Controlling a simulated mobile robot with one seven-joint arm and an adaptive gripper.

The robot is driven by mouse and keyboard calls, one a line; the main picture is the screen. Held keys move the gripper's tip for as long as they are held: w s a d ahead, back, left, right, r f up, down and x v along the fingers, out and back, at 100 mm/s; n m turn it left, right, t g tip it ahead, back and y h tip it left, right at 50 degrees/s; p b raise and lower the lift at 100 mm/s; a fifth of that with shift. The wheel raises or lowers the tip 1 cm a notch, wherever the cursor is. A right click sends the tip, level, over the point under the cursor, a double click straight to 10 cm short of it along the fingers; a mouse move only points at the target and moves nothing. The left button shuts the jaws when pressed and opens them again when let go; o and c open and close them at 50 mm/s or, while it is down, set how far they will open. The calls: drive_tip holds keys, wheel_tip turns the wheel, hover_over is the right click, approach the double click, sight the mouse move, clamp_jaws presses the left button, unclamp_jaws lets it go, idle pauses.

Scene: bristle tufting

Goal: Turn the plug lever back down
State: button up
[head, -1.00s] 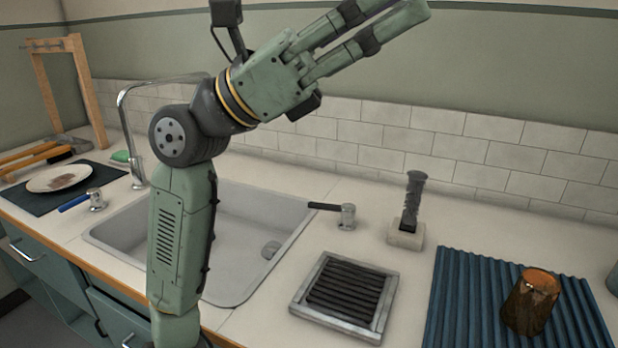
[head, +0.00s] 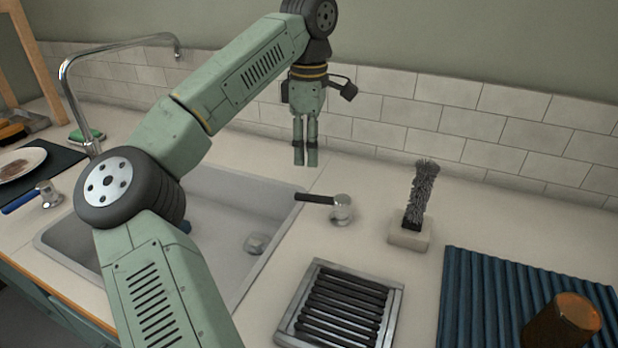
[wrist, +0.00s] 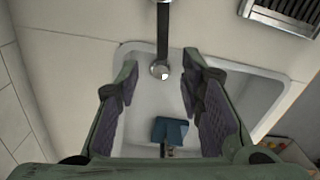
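A lever with a black handle and a round chrome base (head: 341,209) stands on the counter at the sink's right edge. Its handle (head: 314,198) lies about level and points left towards the sink. In the wrist view the black handle (wrist: 163,30) enters from the top edge, ahead of the fingertips. A second lever with a blue handle (head: 22,203) stands at the far left; I cannot tell from looks alone which is the plug lever. My gripper (head: 305,162) points down, empty, above and behind the black lever. In the wrist view its fingers (wrist: 161,72) are spread apart.
The sink (head: 225,200) has a round drain (wrist: 160,70), and a blue object (wrist: 170,130) lies in it. A tall faucet (head: 66,90), a grey brush in a block (head: 408,232), a slotted tray (head: 392,305) and a blue corrugated mat (head: 462,300) stand around.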

sight(309, 195)
drive_tip(key=f, duration=0.7)
drive_tip(key=f+p, duration=0.1)
drive_tip(key=f, duration=0.2)
drive_tip(key=shift+s+f, duration=0.2)
drive_tip(key=shift+s, duration=0.05)
drive_tip(key=shift+c, duration=0.5)
clamp_jaws()
